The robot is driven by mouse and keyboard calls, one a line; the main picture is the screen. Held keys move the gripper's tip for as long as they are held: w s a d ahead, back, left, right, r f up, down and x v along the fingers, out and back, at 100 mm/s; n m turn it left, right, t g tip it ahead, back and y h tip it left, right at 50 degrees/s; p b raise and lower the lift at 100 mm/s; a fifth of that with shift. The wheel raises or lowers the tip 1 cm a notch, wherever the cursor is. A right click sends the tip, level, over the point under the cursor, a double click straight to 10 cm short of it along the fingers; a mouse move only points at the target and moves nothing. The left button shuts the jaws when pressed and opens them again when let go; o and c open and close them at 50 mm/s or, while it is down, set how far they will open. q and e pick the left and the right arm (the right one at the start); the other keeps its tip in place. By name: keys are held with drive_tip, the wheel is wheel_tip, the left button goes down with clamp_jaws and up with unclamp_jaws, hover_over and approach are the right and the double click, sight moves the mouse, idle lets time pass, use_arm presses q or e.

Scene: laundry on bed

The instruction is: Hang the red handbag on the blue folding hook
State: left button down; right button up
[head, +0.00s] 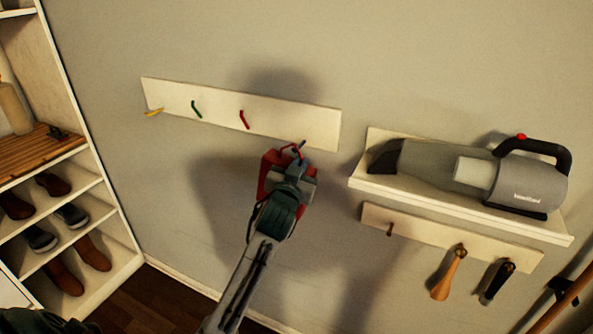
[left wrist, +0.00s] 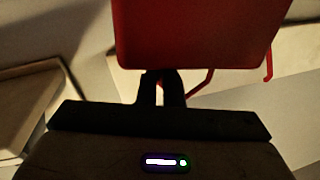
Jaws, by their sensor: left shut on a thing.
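The red handbag (head: 266,172) is up against the wall just below the right end of a pale hook board (head: 320,128), partly hidden behind my left gripper (head: 292,172). My left gripper is shut on the bag; in the left wrist view its dark fingers (left wrist: 161,87) are close together at the edge of the red bag (left wrist: 200,32). A thin red strap shows beside the fingers. The dark tip of the blue hook (head: 303,143) shows right above the bag, close to the strap. I cannot tell whether the strap is around the hook. My right gripper is not in view.
The board also carries a yellow hook (head: 154,112), a green hook (head: 197,109) and a red hook (head: 244,119). Right of it, a shelf (head: 360,184) holds a handheld vacuum (head: 500,180) above a peg board (head: 420,228). A shoe rack (head: 105,195) stands at left.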

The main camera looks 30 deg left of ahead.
use_arm(q)
drive_tip(key=shift+d+b+x, duration=0.25)
drive_tip(key=shift+b+x, duration=0.05)
drive_tip(key=shift+x, duration=0.7)
drive_tip(key=shift+w+a+f+b, duration=0.1)
drive_tip(key=shift+w+f+b, duration=0.2)
drive_tip(key=shift+w+f, duration=0.4)
drive_tip(key=shift+w+r, duration=0.1)
